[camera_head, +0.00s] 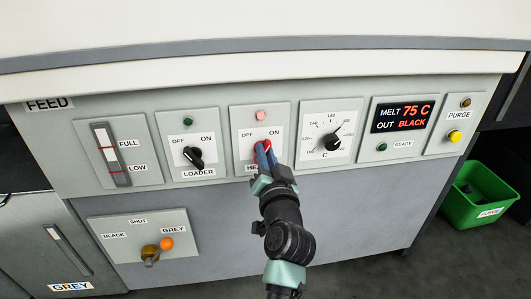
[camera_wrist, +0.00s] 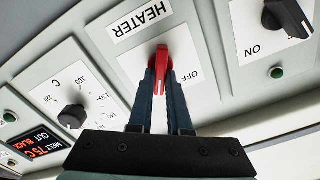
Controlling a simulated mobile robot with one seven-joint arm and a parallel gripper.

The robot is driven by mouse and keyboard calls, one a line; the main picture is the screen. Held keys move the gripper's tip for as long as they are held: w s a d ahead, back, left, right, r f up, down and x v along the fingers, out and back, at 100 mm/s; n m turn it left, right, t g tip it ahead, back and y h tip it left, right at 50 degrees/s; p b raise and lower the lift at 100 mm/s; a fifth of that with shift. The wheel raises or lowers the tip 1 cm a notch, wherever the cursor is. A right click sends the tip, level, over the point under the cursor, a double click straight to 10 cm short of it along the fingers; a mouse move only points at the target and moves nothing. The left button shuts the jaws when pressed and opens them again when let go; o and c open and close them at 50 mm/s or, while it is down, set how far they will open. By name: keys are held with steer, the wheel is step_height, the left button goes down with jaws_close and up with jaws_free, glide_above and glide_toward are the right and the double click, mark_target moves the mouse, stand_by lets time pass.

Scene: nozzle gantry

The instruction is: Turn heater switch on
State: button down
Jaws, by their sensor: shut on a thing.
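The heater switch (camera_head: 267,144) is a red knob on its own panel, under a small pinkish lamp (camera_head: 261,115). OFF is printed at its upper left and ON at its upper right. In the wrist view the red knob (camera_wrist: 162,62) sits between the dark fingers of my gripper (camera_wrist: 161,78), which is shut on it. My gripper (camera_head: 263,152) hides part of the knob and of the HEATER label in the head view. The fingers also hide the lamp and ON in the wrist view. I cannot tell exactly which mark the knob points to.
The black loader switch (camera_head: 195,156) is left of the heater panel. The black temperature dial (camera_head: 333,143) and the display (camera_head: 402,117), reading MELT 75 C and OUT BLACK, are to the right. A green bin (camera_head: 462,210) stands on the floor at the right.

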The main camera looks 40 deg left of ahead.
steer(key=c, duration=0.9)
jaws_free()
steer(key=shift+o, duration=0.2)
steer(key=shift+d, duration=0.1)
steer(key=p+v, duration=0.2)
steer(key=v, duration=1.1)
